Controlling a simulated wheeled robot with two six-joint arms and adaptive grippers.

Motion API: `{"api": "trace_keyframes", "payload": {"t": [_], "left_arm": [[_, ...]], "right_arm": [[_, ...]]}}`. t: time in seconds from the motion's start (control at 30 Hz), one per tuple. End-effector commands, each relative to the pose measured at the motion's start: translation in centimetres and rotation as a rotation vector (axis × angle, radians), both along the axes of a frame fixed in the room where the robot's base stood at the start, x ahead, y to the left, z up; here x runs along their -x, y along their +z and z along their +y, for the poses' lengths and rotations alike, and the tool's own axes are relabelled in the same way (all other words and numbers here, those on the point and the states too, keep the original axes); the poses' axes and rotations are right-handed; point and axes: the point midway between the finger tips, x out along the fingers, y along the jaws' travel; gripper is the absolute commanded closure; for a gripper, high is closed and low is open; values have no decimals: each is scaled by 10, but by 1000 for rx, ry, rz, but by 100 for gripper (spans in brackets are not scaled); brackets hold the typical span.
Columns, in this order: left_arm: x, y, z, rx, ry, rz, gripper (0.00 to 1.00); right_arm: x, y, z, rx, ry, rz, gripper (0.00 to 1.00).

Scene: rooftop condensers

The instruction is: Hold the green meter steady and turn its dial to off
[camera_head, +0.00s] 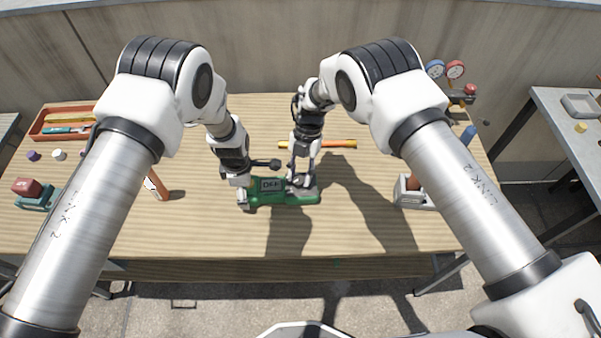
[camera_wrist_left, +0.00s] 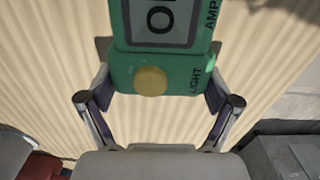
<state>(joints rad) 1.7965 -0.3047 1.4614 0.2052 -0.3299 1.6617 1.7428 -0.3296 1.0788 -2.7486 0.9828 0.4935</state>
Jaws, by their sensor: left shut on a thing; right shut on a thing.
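The green meter (camera_head: 272,197) lies flat on the wooden table, its long side running left to right. Its grey display (camera_head: 271,184) reads OFF in the head view. My left gripper (camera_head: 243,190) is shut on the meter's left end; the left wrist view shows that end of the meter (camera_wrist_left: 158,62), with a yellow button (camera_wrist_left: 150,82), between both fingers. My right gripper (camera_head: 301,183) points down at the right part of the meter and is shut on the dial, which it mostly hides. I cannot read the dial's pointer.
An orange-handled tool (camera_head: 335,144) lies behind the meter. A red tray (camera_head: 44,124) of tools stands at the back left. A brown-handled tool (camera_head: 157,186) is left of the meter. Blue and red gauges (camera_head: 455,69) are at the back right. The table in front is clear.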

Motion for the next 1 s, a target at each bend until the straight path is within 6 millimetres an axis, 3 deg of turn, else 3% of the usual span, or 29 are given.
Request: {"api": "trace_keyframes", "payload": {"t": [0.6,0.63,0.7,1.0], "left_arm": [[-1,0,0,0,0,-2,68],[-1,0,0,0,0,-2,68],[-1,0,0,0,0,-2,68],[-1,0,0,0,1,-2,68]], "right_arm": [[2,-2,1,1,63,5,100],[2,-2,0,1,63,5,59],[2,-2,0,0,63,5,40],[0,0,0,1,61,3,40]]}}
